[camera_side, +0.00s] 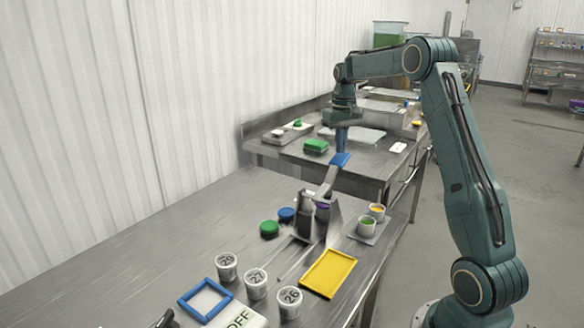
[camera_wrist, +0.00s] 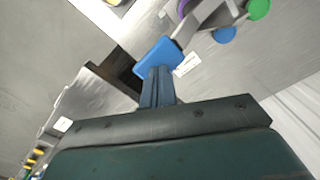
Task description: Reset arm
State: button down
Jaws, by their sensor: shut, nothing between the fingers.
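My gripper (camera_side: 341,150) points down above the bench, its narrow blue-grey fingers shut and empty. Its fingertips are right by a flat blue handle (camera_side: 340,160) at the upper end of a metal utensil that leans in a metal stand (camera_side: 306,226). In the wrist view, my shut fingers (camera_wrist: 157,72) overlap the near edge of the blue handle (camera_wrist: 160,54). I cannot tell whether they touch it. The utensil's lower end is hard to make out among the stand's parts.
Numbered white cups (camera_side: 256,284), a blue frame (camera_side: 205,301) and a scale marked OFF (camera_side: 240,317) stand at the front. A yellow tray (camera_side: 328,273), green lid (camera_side: 269,229) and blue lid (camera_side: 286,214) lie near the stand. The bench's left part is clear.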

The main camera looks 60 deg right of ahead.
jog(key=shift+a+r, duration=0.3)
jog(key=shift+a, duration=0.1)
jog(key=s+a+r+n+t, duration=0.1)
jog(key=s+a+r, duration=0.15)
jog(key=a, duration=0.35)
jog(key=s+a+r+n+t+h, duration=0.1)
jog(key=s+a+r, duration=0.1)
jog(key=a+r, duration=0.35)
jog(key=s+a+r+n+t, duration=0.1)
jog(key=s+a, duration=0.2)
jog(key=a, duration=0.5)
jog(key=s+a+f+n+t+y, duration=0.1)
jog(key=s+a+f+n+t, duration=0.1)
jog(key=s+a, duration=1)
jog(key=s+f+n, duration=0.1)
jog(key=s+f, duration=0.1)
jog(key=s, duration=0.2)
jog(key=shift+a+t, duration=0.15)
jog(key=shift+t, duration=0.15)
